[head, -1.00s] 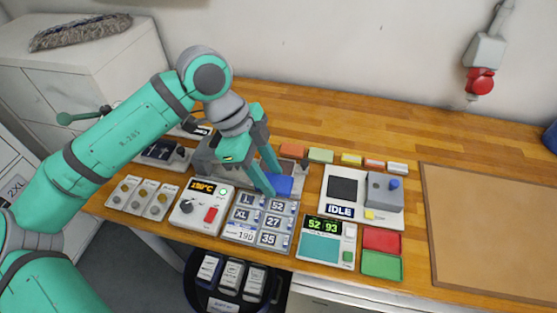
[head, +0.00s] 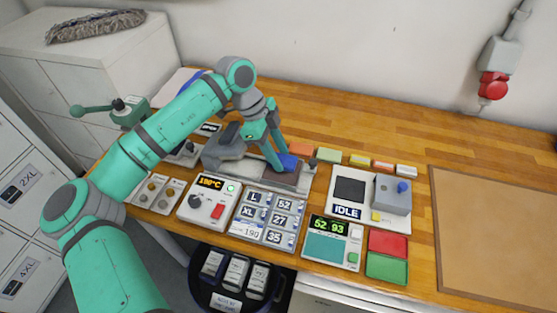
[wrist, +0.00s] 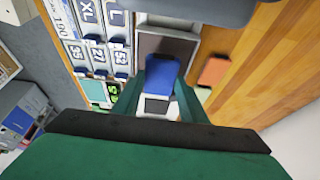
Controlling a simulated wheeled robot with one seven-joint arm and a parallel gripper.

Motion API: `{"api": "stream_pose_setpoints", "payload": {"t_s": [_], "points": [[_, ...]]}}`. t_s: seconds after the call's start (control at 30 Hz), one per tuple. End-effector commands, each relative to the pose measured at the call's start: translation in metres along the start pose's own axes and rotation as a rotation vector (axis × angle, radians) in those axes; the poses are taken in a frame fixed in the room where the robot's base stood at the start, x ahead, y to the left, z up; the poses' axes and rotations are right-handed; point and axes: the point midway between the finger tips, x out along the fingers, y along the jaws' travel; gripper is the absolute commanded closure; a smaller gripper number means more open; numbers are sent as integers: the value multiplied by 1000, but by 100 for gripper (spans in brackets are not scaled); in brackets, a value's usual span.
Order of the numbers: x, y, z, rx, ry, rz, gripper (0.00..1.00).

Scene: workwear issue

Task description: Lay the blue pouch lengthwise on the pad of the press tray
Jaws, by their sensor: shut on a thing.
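The blue pouch (head: 288,162) is held between the fingers of my gripper (head: 279,164), which is shut on it. In the wrist view the pouch (wrist: 162,70) points away from the palm, between the two green fingers (wrist: 166,84). The press tray (head: 301,189) lies under and beside it, with a dark brownish pad (head: 284,179); in the wrist view the pad (wrist: 166,46) shows beyond the pouch's far end. The pouch is over the back part of the tray in the head view. I cannot tell whether it touches the pad.
The grey press (head: 226,148) stands just left of the tray. A controller reading 190°C or similar (head: 210,204) and a label board (head: 268,218) lie in front. An IDLE device (head: 368,198) is to the right. Coloured blocks (head: 330,155) line the back. Bare wood lies behind them.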

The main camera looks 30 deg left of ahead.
Motion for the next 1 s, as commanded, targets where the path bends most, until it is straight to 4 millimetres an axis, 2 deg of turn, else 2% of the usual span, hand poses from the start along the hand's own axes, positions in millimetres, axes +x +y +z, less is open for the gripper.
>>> {"api": "stream_pose_setpoints", "payload": {"t_s": [0.23,0.53,0.57,0.87,1.0], "points": [[30,-3,13,-2,0,1,87],[32,-3,15,-1,-1,0,87],[32,-3,15,-1,-1,0,55],[31,-3,14,-2,-1,0,54],[23,-4,15,-2,-2,0,54]]}}
